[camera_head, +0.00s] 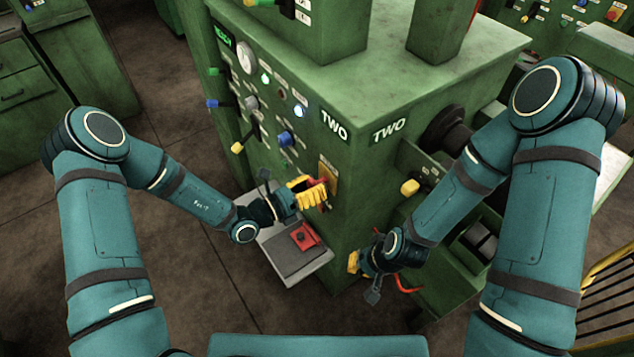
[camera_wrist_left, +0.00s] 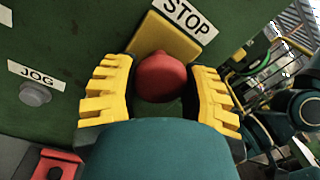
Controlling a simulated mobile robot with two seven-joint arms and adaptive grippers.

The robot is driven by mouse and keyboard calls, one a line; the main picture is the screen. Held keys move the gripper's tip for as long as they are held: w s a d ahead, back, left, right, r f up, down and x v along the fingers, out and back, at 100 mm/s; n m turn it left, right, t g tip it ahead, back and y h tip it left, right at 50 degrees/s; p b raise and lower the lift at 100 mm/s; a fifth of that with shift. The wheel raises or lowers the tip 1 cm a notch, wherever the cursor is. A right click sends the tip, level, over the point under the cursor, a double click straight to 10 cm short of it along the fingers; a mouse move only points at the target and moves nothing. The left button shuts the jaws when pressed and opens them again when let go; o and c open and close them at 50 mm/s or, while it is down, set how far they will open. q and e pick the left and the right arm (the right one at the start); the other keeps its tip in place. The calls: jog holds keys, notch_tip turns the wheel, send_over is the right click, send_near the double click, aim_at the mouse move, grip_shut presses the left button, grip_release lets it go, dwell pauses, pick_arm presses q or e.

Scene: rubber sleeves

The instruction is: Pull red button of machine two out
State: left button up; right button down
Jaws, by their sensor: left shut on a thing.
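Machine two (camera_head: 350,110) is a green cabinet with "TWO" labels near its top corner. Its red button (camera_wrist_left: 162,76) is a round knob on a yellow plate (camera_wrist_left: 165,38) under a STOP label; in the head view the yellow fingers partly hide it. My left gripper (camera_head: 310,192) is at the panel, with its yellow fingers on both sides of the red button, shut on it. My right gripper (camera_head: 355,262) hangs low beside the machine's right side, apart from it; its fingers are too small and turned away to tell their opening.
A grey shelf (camera_head: 275,251) juts out below the button, with a red box (camera_head: 304,237) bearing a black button on it. Coloured levers and knobs (camera_head: 239,147) stick out of the panel to the left. A grey JOG button (camera_wrist_left: 36,93) sits beside the STOP plate. The floor at left is clear.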

pick_arm(q)
jog(key=shift+s+a, duration=0.25)
jog(key=shift+a, duration=0.15)
jog(key=o, duration=1.4)
jog(key=shift+c, duration=0.2)
jog(key=v, duration=1.2)
